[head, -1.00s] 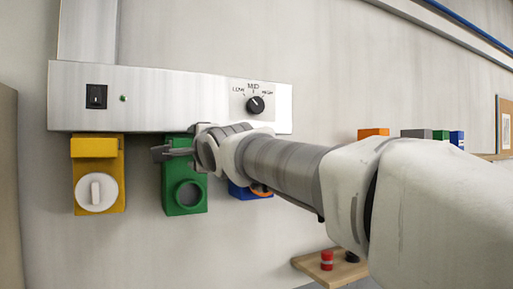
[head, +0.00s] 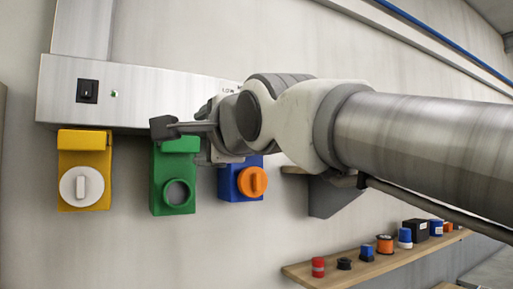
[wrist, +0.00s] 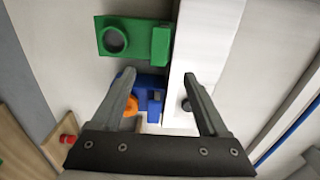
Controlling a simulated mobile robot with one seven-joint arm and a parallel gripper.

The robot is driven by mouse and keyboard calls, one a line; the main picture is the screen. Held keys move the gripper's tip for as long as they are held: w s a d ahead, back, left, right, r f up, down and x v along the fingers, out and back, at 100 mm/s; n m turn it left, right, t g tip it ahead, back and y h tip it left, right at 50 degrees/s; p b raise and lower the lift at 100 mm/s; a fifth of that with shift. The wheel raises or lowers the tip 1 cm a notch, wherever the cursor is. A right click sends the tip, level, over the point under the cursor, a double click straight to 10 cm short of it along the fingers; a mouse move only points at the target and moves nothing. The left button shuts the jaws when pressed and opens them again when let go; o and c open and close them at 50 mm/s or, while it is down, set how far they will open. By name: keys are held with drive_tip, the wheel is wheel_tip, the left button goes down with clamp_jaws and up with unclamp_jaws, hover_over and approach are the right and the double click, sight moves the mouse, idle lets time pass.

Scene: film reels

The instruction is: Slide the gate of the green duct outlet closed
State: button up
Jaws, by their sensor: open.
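The green duct outlet (head: 158,190) hangs under the metal hood between a yellow and a blue outlet. Its round port (head: 178,193) shows dark and uncovered. A raised green block (head: 180,145), apparently the gate, sits above the port. In the wrist view the green outlet (wrist: 135,22) lies ahead of the fingertips, with its port at left and the block (wrist: 160,45) at right. My gripper (head: 168,128) is in front of the block's upper edge in the head view. In the wrist view my gripper (wrist: 161,78) is open and empty, apart from the green outlet.
The metal hood (head: 140,88) runs above the outlets. The yellow outlet (head: 85,142) has a white knob. The blue outlet (head: 228,183), with an orange knob (head: 252,181), shows between my fingers in the wrist view. A wooden shelf (head: 400,258) with several small items is lower right.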

drive_tip(key=v, duration=0.3)
drive_tip(key=shift+s+d, duration=0.15)
drive_tip(key=shift+s, duration=0.15)
drive_tip(key=d+f+n+g+h, duration=0.1)
drive_tip(key=d+f+n+h, duration=0.1)
drive_tip(key=d+f, duration=0.45)
drive_tip(key=s+d+f+n+g+h, duration=0.1)
drive_tip(key=d+f+n+g+h, duration=0.15)
drive_tip(key=f, duration=0.65)
drive_tip(key=d+f+n+h, duration=0.1)
drive_tip(key=d+f+h, duration=0.2)
drive_tip(key=d+f, duration=0.35)
drive_tip(key=s+d+f+n+g, duration=0.2)
drive_tip(key=s+f, duration=0.2)
drive_tip(key=f, duration=0.3)
drive_tip(key=s+d+f+n+g+h, duration=0.1)
drive_tip(key=s+d+f+n+g, duration=0.1)
drive_tip(key=f, duration=0.5)
drive_tip(key=s+d+f+n+g+h, duration=0.1)
drive_tip(key=s+d+f+n+g, duration=0.1)
drive_tip(key=s+f, duration=0.4)
drive_tip(key=shift+d+f, duration=0.65)
drive_tip(key=shift+d, duration=0.15)
